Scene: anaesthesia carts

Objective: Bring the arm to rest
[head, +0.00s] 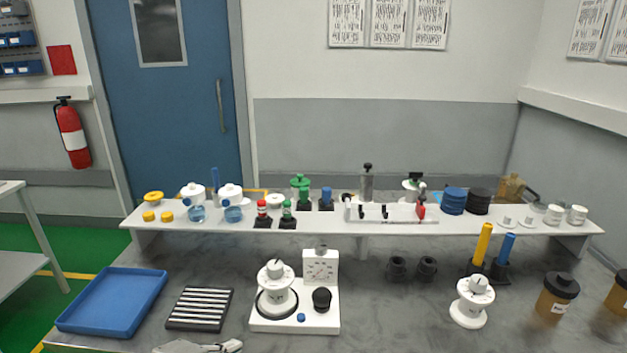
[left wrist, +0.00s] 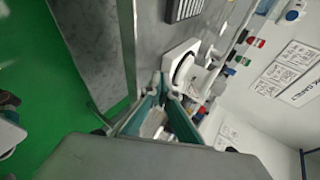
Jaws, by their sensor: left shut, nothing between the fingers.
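My left gripper (head: 234,346) shows only at the bottom edge of the head view, low in front of the table's near side. In the left wrist view its fingers (left wrist: 165,88) come together with nothing between them. It is apart from the white device (head: 318,322) with a gauge and a white knobbed vaporizer-like piece (head: 276,285) on it, which stands just beyond. My right gripper is not in view.
A blue tray (head: 112,300) and a dark slotted rack (head: 199,309) lie at the left. A second white knobbed piece (head: 471,303) and an amber jar (head: 556,298) stand at the right. A raised white shelf (head: 330,225) with several small parts runs along the back.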

